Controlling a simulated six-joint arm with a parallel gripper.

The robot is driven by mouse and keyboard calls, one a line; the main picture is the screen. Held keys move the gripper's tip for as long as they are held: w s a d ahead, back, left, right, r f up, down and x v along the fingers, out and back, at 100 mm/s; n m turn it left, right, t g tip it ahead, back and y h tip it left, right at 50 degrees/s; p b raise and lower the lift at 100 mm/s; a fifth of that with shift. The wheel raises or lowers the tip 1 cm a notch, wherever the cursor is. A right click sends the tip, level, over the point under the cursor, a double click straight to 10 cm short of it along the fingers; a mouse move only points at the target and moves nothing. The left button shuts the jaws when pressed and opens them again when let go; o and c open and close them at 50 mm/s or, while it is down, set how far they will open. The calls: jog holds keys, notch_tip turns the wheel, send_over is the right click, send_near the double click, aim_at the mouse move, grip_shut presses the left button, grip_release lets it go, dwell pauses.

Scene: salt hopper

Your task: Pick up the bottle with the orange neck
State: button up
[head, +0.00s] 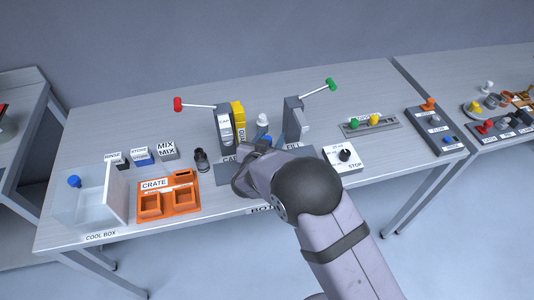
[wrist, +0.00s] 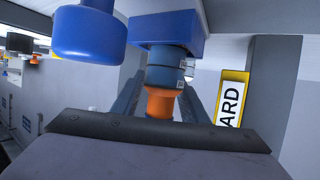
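In the wrist view, an orange neck (wrist: 160,104) sits below a dark blue, banded cylinder (wrist: 166,72), with a wider blue block (wrist: 168,28) above it; the neck's lower end is hidden behind my gripper's dark body. My gripper (wrist: 164,88) has one finger on each side of this piece. The fingers look very close to it, but contact is not clear. In the head view, my gripper (head: 250,158) is at the front of the CAP and GUARD station, and my arm hides the fingers. I cannot make out the orange neck there.
A large blue knob (wrist: 87,35) hangs close on the left in the wrist view. The yellow GUARD sign (wrist: 230,98) is on the right. In the head view, the red-knobbed lever (head: 178,104), green-knobbed lever (head: 331,85) and orange crate (head: 168,194) stand around my gripper.

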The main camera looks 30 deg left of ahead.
grip_shut()
notch_tip(320, 180, up, 18)
jog(key=shift+b, duration=0.45)
dwell(0.5)
